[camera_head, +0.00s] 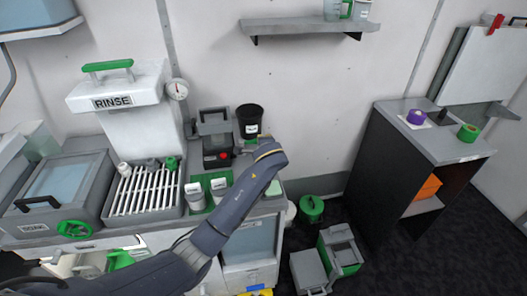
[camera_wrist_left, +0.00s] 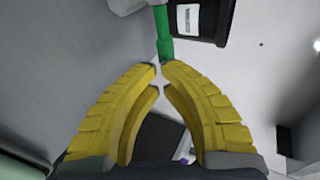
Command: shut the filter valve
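A green handle (camera_wrist_left: 164,35) hangs from a pale part at the top of the left wrist view. I cannot read any marking that names it the filter valve. My left gripper (camera_wrist_left: 160,68) has its two yellow fingertips almost together at the lower end of this handle. Only a narrow gap shows between them, and I cannot tell whether they touch the handle. A green handwheel (camera_head: 76,228) sits on the front of a grey box at the left. My right gripper is not in view.
A black cup (camera_head: 249,121) and a dark box with a red button (camera_head: 217,151) stand beyond my arm. The RINSE tank (camera_head: 126,116), with a gauge (camera_head: 177,89), and a slatted tray (camera_head: 144,192) are to the left. A dark cabinet (camera_head: 385,185) stands right.

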